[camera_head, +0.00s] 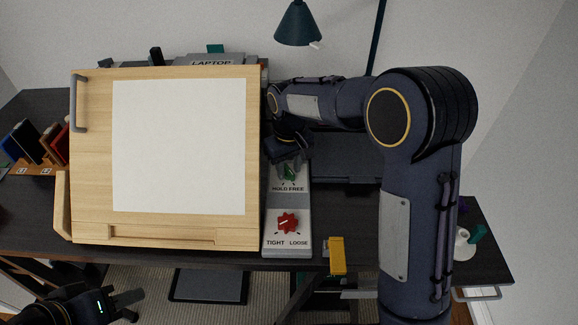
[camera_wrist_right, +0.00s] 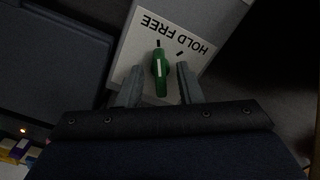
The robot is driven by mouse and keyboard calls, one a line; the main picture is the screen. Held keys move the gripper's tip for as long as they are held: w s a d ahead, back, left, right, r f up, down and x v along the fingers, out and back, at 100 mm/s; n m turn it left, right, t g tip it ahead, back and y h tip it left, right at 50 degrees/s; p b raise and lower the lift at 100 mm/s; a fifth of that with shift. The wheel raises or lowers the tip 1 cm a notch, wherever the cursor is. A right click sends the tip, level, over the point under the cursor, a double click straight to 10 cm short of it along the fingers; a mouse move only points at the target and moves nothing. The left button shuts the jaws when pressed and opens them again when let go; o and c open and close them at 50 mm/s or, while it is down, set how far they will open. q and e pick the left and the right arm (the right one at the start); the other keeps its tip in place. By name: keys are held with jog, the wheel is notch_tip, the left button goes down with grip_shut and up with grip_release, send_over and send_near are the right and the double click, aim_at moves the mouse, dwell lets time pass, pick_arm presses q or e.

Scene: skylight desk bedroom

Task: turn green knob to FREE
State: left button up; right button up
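The green knob (camera_head: 289,173) is on the grey control strip (camera_head: 302,205) right of the drawing board, above the "HOLD FREE" label. In the right wrist view the green knob (camera_wrist_right: 160,80) has a white line that points roughly at the tick on the FREE side. My right gripper (camera_wrist_right: 160,88) is open, one finger on each side of the knob, with a visible gap to each. In the head view the right gripper (camera_head: 289,160) partly covers the knob. My left gripper (camera_head: 136,305) is low at the left, away from the strip; it looks open and empty.
A red knob (camera_head: 287,222) marked TIGHT and LOOSE sits nearer on the strip. The tilted wooden board (camera_head: 90,150) with white paper stands close on the left. A yellow object (camera_head: 337,256) is at the desk's front edge. A lamp (camera_head: 298,24) hangs behind.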

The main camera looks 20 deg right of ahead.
aim_at(290, 170)
notch_tip(290, 170, up, 8)
jog(key=shift+f+b, duration=0.25)
jog(key=shift+b, duration=0.1)
jog(key=shift+r, duration=0.2)
dwell(0.3)
jog(key=shift+s+d, duration=0.1)
jog(key=shift+s, duration=0.05)
jog(key=s+d+r+m+t+y, duration=0.15)
jog(key=s+d, duration=0.25)
jog(key=s, duration=0.6)
jog(key=s+d+r+m+t+y, duration=0.1)
jog(key=s+d+m+t+y, duration=0.15)
jog(key=s, duration=0.75)
jog(key=s+f+t, duration=0.1)
jog(key=s+f, duration=0.2)
jog(key=s, duration=0.4)
jog(key=shift+s+a+f+m+t, duration=0.2)
jog(key=shift+a+f+m+t, duration=0.1)
jog(key=shift+a+m, duration=0.1)
